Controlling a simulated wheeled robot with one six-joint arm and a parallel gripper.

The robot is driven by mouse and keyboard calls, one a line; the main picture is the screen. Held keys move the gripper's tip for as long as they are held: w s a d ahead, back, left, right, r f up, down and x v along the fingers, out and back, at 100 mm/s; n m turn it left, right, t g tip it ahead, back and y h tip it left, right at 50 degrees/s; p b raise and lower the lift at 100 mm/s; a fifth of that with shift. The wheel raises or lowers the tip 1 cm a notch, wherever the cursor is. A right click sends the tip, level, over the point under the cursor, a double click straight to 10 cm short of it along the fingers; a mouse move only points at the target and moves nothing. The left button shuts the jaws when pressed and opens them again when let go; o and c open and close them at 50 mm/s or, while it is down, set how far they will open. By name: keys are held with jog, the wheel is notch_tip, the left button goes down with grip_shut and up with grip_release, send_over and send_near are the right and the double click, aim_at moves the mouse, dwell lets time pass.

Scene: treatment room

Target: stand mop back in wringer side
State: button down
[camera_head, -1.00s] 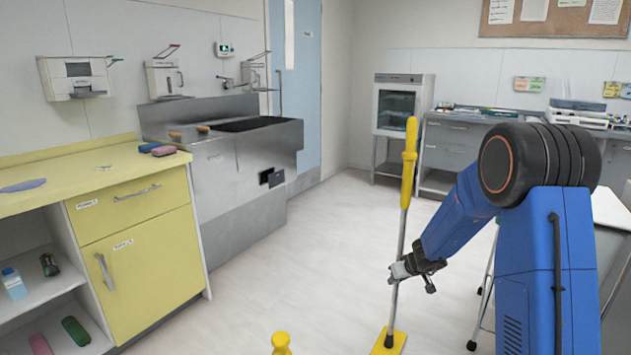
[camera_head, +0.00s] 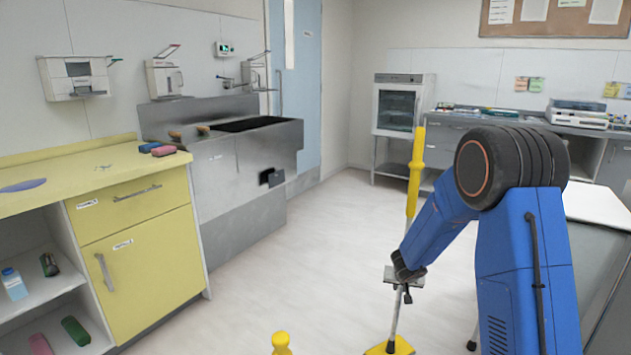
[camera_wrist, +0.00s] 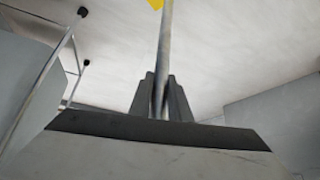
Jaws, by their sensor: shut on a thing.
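The mop has a yellow grip (camera_head: 416,172), a grey shaft (camera_head: 397,322) and a yellow head (camera_head: 390,347) low in the head view, partly cut off by the bottom edge. It stands near upright with a slight tilt, its top leaning right. My gripper (camera_head: 401,284) is shut on the shaft below the yellow grip. In the wrist view the shaft (camera_wrist: 164,50) runs up from between my dark fingers (camera_wrist: 162,95). A yellow knob (camera_head: 281,343) shows at the bottom edge; what it belongs to is out of view. No wringer can be made out.
A yellow counter (camera_head: 60,200) with open shelves is at left, beside a steel sink (camera_head: 220,170). A white-topped table or trolley (camera_head: 598,207) stands at right, close to my arm. The pale floor (camera_head: 300,245) between is clear.

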aim_at(400, 300)
jog(key=shift+d+f, duration=0.3)
jog(key=shift+f, duration=0.6)
jog(key=shift+n+y, duration=0.5)
jog(key=shift+n, duration=0.3)
jog(key=f, duration=0.2)
jog(key=s+f, duration=0.1)
jog(key=f, duration=0.1)
jog(key=shift+a+f, duration=0.1)
jog(key=shift+a, duration=0.05)
jog(key=shift+s+a+f+n, duration=0.7)
jog(key=shift+s+a+f, duration=0.2)
jog(key=shift+f, duration=1.1)
jog(key=w+r, duration=1.6)
jog(key=shift+w+r+y, duration=0.15)
jog(key=shift+w+y, duration=0.05)
jog(key=shift+y, duration=0.2)
